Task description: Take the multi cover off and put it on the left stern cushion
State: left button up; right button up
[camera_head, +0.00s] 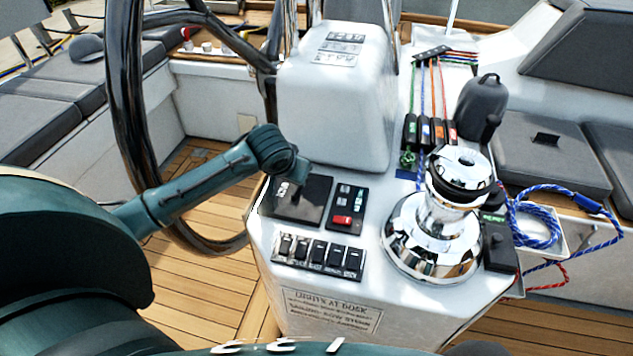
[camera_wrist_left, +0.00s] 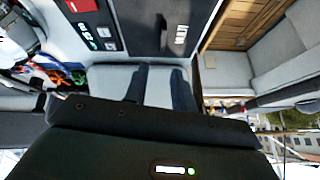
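A dark square plate (camera_head: 300,198) with white lettering lies at the left of the white console top; I take it for the multi cover, but cannot read the lettering fully. In the left wrist view the dark plate (camera_wrist_left: 163,30) is at the top, ahead of the fingers. My left gripper (camera_head: 297,180) is at the plate's upper left part in the head view; whether it touches is unclear. Its two fingers (camera_wrist_left: 160,88) stand apart with nothing between them. Grey cushions (camera_head: 68,77) line the left bench; I cannot tell which is the left stern cushion. My right gripper is not in view.
A steering wheel (camera_head: 125,90) stands left of the console, close to my left arm. A red-switch panel (camera_head: 346,210), a row of switches (camera_head: 318,256) and a chrome winch (camera_head: 437,235) are beside the plate. Blue rope (camera_head: 540,225) lies at right. Wooden floor (camera_head: 195,280) is clear at left.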

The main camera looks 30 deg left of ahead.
aim_at(296, 187)
pick_arm(q)
jog(key=b+x, duration=0.1)
jog(key=x, duration=1.1)
jog(key=shift+w+a+f, duration=0.1)
jog(key=shift+a+f, duration=0.1)
jog(key=shift+f, duration=0.15)
jog(key=shift+c, duration=0.3)
grip_shut()
